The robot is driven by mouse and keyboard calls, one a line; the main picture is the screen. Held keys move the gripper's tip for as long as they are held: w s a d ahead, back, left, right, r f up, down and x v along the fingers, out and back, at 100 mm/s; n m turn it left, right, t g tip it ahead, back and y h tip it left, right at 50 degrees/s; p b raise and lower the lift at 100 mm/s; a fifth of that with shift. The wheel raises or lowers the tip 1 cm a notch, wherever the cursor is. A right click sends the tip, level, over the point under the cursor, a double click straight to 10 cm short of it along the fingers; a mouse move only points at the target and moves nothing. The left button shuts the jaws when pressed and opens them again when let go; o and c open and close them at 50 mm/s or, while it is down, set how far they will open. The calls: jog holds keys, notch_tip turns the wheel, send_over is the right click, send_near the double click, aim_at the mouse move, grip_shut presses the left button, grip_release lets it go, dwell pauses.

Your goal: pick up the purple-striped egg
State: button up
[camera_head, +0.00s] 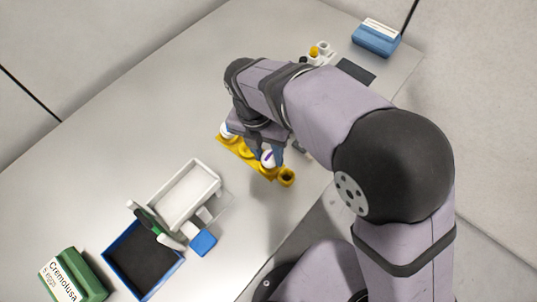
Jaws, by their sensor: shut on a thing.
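A white egg with a purple stripe (267,159) is at the right part of the yellow egg tray (240,152). My gripper (268,154) points down over the tray and is shut on this egg, with a blue-grey finger beside it. The egg is partly hidden by the gripper, and I cannot tell whether it still touches the tray.
A white tray (184,196), a blue block (203,242), a blue-rimmed dark bin (143,262) and a green carton (73,277) lie front left. A blue box (376,38) and small cups (316,53) stand at the back. The left table is clear.

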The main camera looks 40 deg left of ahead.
aim_at(268, 154)
notch_tip(268, 154, up, 9)
jog(key=shift+f, duration=0.1)
jog(key=shift+w+d+r, duration=0.15)
jog(key=shift+w+r, duration=0.2)
jog(key=shift+r, duration=0.25)
jog(key=w+d+m+g+p, duration=0.1)
jog(key=w+d+m+p, duration=0.4)
jog(key=w+d+p, duration=0.7)
jog(key=w+a+n+y+p, duration=0.1)
jog(key=w+a+n, duration=0.3)
jog(key=n, duration=0.6)
jog(key=w+a+f+n+t+y+p, duration=0.1)
jog(key=w+a+n, duration=0.4)
jog(key=n, duration=0.6)
jog(key=w+a+f+n+y+p, duration=0.1)
jog(key=w+a+n+p, duration=0.2)
jog(key=n, duration=0.8)
jog(key=shift+w+a+f+y, duration=0.15)
jog(key=shift+w+a+y, duration=0.15)
jog(key=shift+w+a, duration=0.65)
jog(key=shift+s+a, duration=0.15)
